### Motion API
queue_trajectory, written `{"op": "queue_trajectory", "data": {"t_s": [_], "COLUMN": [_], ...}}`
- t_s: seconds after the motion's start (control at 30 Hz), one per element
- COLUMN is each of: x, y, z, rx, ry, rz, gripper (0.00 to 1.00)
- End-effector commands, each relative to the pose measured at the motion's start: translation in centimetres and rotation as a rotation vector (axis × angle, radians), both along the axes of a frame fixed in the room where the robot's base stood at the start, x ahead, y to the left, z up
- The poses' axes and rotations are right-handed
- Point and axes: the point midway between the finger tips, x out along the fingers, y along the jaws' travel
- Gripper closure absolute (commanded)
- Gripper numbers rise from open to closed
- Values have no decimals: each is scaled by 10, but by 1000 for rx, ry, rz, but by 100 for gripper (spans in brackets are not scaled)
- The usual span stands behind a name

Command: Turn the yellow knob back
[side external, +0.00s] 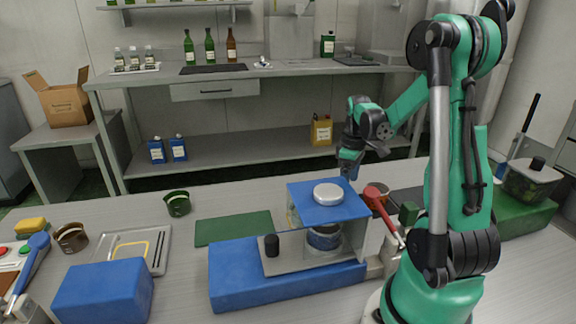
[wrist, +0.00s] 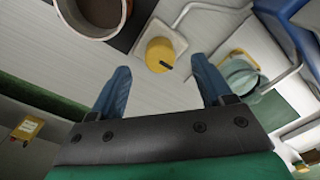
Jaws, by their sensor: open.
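The yellow knob (wrist: 160,52) shows in the wrist view on a small pale square base, with a short dark pointer at its lower right edge. My gripper (wrist: 160,66) is open, its two blue fingers spread to either side below the knob in the picture. The fingers appear apart from the knob, and nothing is between them. In the side view my gripper (side external: 349,168) points down behind the blue-topped housing (side external: 304,207). I cannot make out the knob in the side view; the housing seems to hide it.
A brown pot (wrist: 62,10) stands close to the knob at upper left, and a bent metal rod runs beside the knob. A red-handled lever (side external: 384,212) and a green block (side external: 408,213) stand right of the housing. A green mat (side external: 233,229) lies flat at left.

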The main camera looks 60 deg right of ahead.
Motion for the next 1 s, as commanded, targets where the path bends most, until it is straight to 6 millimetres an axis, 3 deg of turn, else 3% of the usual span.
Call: {"op": "queue_trajectory", "data": {"t_s": [0.2,0.53,0.7,0.8,1.0], "x": [0,0,0,0,0], "y": [0,0,0,0,0], "z": [-22,-26,-26,-26,-26], "rx": [0,0,0,0,0], "ry": [0,0,0,0,0], "rz": [0,0,0,0,-8], "gripper": [28,28,76,100,100]}}
